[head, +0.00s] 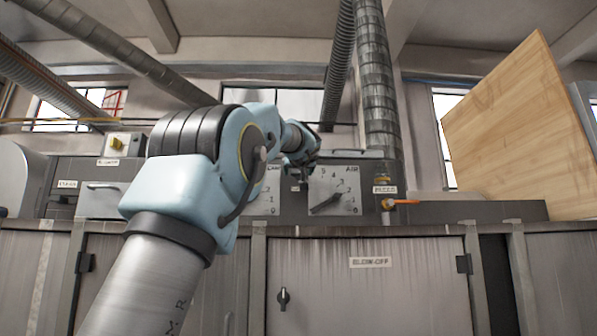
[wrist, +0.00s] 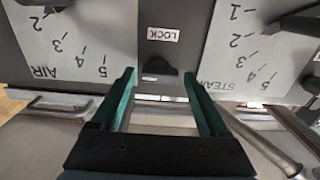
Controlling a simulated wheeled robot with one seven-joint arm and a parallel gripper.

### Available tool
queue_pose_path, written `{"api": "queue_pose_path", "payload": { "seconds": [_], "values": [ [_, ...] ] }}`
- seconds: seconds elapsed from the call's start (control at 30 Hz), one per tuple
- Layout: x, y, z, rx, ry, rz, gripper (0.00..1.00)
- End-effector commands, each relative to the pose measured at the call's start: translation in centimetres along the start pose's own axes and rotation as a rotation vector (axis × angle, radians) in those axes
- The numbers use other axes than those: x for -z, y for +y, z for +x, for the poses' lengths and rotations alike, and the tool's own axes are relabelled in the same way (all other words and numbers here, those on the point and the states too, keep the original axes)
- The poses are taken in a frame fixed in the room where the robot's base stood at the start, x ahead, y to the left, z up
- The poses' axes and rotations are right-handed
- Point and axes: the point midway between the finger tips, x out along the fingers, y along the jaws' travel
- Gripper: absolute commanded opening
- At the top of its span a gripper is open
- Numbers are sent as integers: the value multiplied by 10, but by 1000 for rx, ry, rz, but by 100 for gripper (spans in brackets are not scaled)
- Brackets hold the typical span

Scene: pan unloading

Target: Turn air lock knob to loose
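In the wrist view, which is upside down, a small dark lock knob (wrist: 160,66) sits under a white LOCK label (wrist: 162,34) between two dial plates. My gripper (wrist: 158,76) is open, its two teal fingers spread to the left and right of the knob. Whether the fingers touch the knob I cannot tell. Nothing is held. In the head view my gripper (head: 300,180) is at the console front, just left of the AIR dial plate (head: 345,187); the lock knob is hard to make out there.
The AIR plate (wrist: 65,50) and STEAM plate (wrist: 235,65) flank the knob, with dark pointers. In the head view, an orange-handled valve (head: 400,202) is right of the AIR plate. A wooden board (head: 515,130) stands at right.

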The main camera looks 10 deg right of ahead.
Motion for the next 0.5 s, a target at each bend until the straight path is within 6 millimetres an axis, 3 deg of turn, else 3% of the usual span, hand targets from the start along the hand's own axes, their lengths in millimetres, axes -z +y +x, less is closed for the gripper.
{"api": "queue_pose_path", "payload": {
  "seconds": [0.07,0.5],
  "values": [
    [0,0,0,0,0,0,68],
    [0,0,0,0,0,0,18]
  ]
}}
